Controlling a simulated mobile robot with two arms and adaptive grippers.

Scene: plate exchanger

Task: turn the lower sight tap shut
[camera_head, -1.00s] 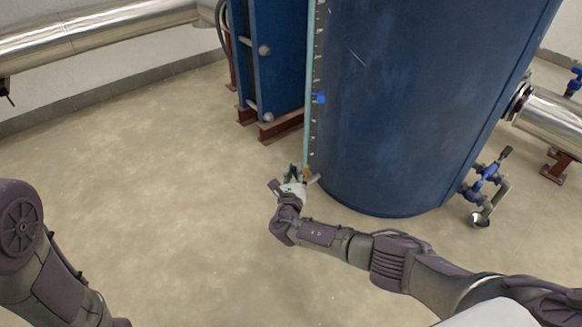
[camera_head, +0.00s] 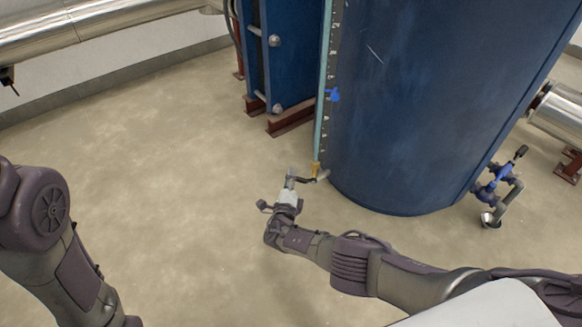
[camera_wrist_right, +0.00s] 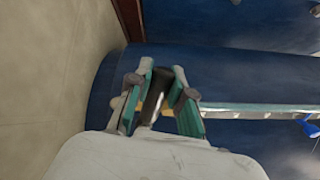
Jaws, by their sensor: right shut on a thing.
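The lower sight tap (camera_head: 316,170) is a small brass fitting at the foot of the pale sight tube (camera_head: 320,120) on the blue tank. A dark lever (camera_head: 306,180) reaches left from it to my right gripper (camera_head: 292,178). In the right wrist view, my right gripper (camera_wrist_right: 160,95) has its green-lined fingers on either side of the dark lever (camera_wrist_right: 153,95). It is shut on this lever. A yellow part of the tap shows behind the fingers, mostly hidden. My left arm is at the left edge of the head view; its gripper is out of frame.
The blue tank (camera_head: 430,100) stands right beside the tap. A blue marker (camera_head: 333,95) sits higher on the sight tube's scale. A blue plate unit (camera_head: 283,55) stands behind on red-brown feet. A blue-handled valve (camera_head: 492,187) is at right. The floor at left is clear.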

